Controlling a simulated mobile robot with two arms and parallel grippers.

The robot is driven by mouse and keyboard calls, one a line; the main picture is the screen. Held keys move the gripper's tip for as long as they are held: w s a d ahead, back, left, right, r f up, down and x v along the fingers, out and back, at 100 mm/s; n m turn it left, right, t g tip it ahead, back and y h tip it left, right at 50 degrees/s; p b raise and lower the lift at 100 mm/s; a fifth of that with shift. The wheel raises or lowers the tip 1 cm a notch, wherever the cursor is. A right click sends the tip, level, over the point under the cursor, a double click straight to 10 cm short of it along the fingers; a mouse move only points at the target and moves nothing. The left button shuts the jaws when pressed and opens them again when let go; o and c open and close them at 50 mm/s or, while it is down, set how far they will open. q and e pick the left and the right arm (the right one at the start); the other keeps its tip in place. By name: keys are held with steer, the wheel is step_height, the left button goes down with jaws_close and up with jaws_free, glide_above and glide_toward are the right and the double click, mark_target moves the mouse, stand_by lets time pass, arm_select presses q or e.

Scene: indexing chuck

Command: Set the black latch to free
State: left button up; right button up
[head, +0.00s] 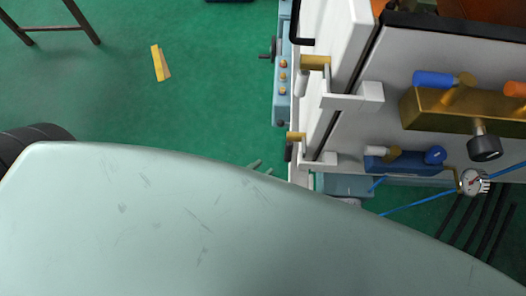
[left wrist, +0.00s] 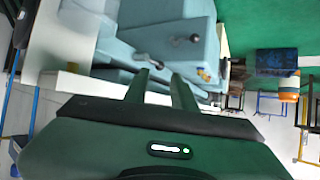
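Several black parts show in the head view, and I cannot tell for sure which is the black latch. A round black knob (head: 484,147) hangs below a brass block (head: 455,112) on the white panel at right. A black bent handle (head: 302,40) and a small black grip (head: 289,150) are on the white machine's left side. My right gripper is not in view.
Blue (head: 433,79) and orange (head: 515,89) levers, a blue fitting (head: 405,162) and a pressure gauge (head: 473,181) crowd the panel. A teal box with knobs (head: 282,90) juts left. Green floor left of it is mostly clear, with a yellow strip (head: 158,63).

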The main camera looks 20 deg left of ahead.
arm_select(q)
steer(key=s+a+f+g+p, duration=0.1)
steer(key=s+f+g, duration=0.1)
steer(key=f, duration=0.7)
steer(key=s+a+f+g+y+p, duration=0.1)
steer(key=s+f, duration=0.3)
steer(key=f, duration=0.5)
steer(key=shift+s+a+f+g+p, duration=0.15)
steer(key=shift+s+a+g+p, duration=0.2)
steer(key=shift+a+g+p, duration=0.35)
